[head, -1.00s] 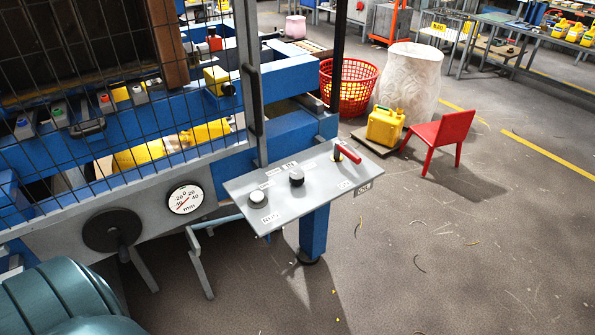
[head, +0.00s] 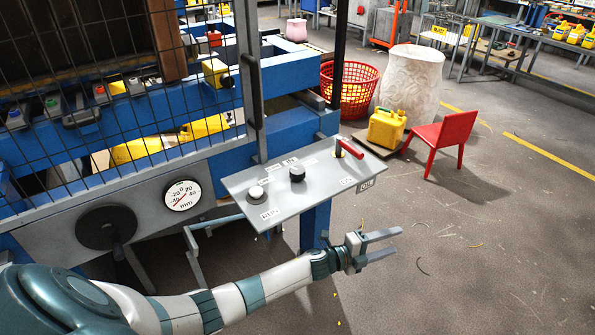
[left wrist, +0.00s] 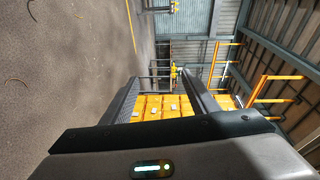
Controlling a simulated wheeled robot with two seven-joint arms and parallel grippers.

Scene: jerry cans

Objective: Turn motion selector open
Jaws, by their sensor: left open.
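A grey control panel (head: 275,208) on a blue post carries a white round knob (head: 256,193), a black selector knob (head: 297,173) and a red-handled lever (head: 350,149). The small labels are too blurred to read, so I cannot tell for sure which control is the motion selector. My left gripper (head: 397,241) is open and empty, in front of the panel's right end and apart from it, fingers pointing right. Its two fingers also frame the left wrist view (left wrist: 158,75), with nothing between them; the panel does not show there. My right gripper is not in view.
A mesh guard (head: 120,90) and a dial gauge (head: 183,195) stand left of the panel. A black handwheel (head: 106,227) is below the guard. A yellow jerry can (head: 386,128), red chair (head: 442,138) and red basket (head: 350,88) stand behind right.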

